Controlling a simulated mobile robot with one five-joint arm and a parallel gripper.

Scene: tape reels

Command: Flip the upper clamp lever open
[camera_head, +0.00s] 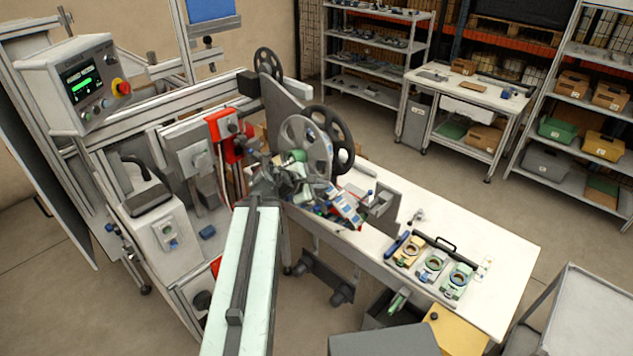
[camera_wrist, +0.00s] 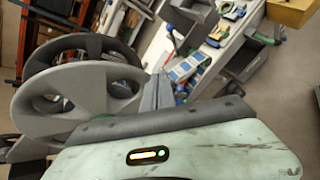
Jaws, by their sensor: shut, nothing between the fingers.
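A grey reel (camera_head: 318,148) and a dark reel (camera_head: 343,145) stand upright on the machine beside the end of my arm. They also show in the wrist view as a grey reel (camera_wrist: 30,100) and a dark reel (camera_wrist: 65,48) behind it, at the left.
A smaller dark reel (camera_head: 269,62) stands higher at the back. A control box (camera_head: 85,82) is at the upper left. The white bench (camera_head: 500,240) runs right, with several ring-shaped parts and a blue-handled tool (camera_head: 397,243). Open floor lies beyond the bench.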

